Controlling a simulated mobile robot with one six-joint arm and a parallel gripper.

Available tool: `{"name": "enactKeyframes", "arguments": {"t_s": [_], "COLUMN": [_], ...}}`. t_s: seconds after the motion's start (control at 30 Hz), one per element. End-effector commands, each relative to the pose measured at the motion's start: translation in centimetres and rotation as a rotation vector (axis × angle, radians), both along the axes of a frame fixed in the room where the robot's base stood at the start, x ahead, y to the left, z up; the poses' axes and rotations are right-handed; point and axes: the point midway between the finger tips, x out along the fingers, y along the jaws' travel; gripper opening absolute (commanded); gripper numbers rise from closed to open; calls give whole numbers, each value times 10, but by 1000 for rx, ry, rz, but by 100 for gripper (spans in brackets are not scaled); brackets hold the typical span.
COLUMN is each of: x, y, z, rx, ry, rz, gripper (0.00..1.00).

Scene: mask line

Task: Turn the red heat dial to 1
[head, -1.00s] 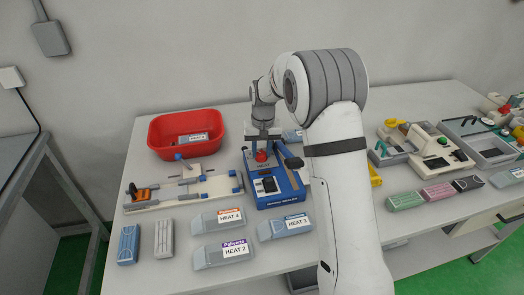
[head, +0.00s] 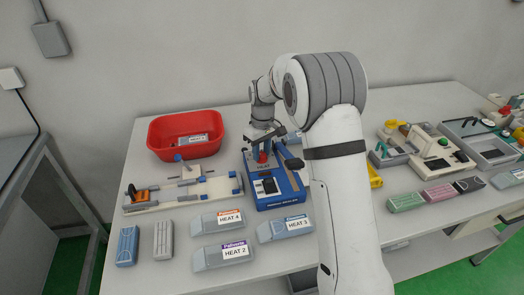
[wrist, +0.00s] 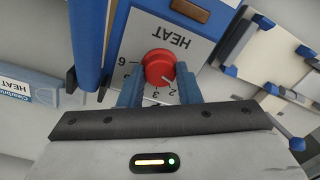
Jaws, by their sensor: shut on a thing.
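The red heat dial (wrist: 158,67) is on the blue sealer (head: 273,186), on a pale panel marked HEAT. My gripper (wrist: 158,86) is shut on the dial, one finger on each side. In the wrist view the panel is upside down. A white mark on the dial points to the lower right, close to the 2. The 3 and 6 also show; the 1 cannot be made out and may be behind a finger. In the head view the dial (head: 262,157) shows just below my gripper.
Packs labelled HEAT 4 (head: 217,222), HEAT 2 (head: 223,257) and HEAT 3 (head: 285,229) lie in front of the sealer. A red bin (head: 158,139) and a white fixture (head: 178,193) stand to its left. A blue lever (head: 289,157) rises close beside my gripper.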

Motion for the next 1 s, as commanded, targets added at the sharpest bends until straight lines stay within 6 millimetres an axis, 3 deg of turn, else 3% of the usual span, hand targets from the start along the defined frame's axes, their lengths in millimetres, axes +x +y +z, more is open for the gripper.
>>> {"name": "enactKeyframes", "arguments": {"t_s": [0.43,0.47,0.7,1.0], "x": [1,2,1,1], "y": [0,0,0,0], "z": [2,2,1,5], "rx": [1,1,0,1], "ry": [-6,-6,-3,-4], "rz": [10,10,9,9], "gripper": [8,33,52,52]}}
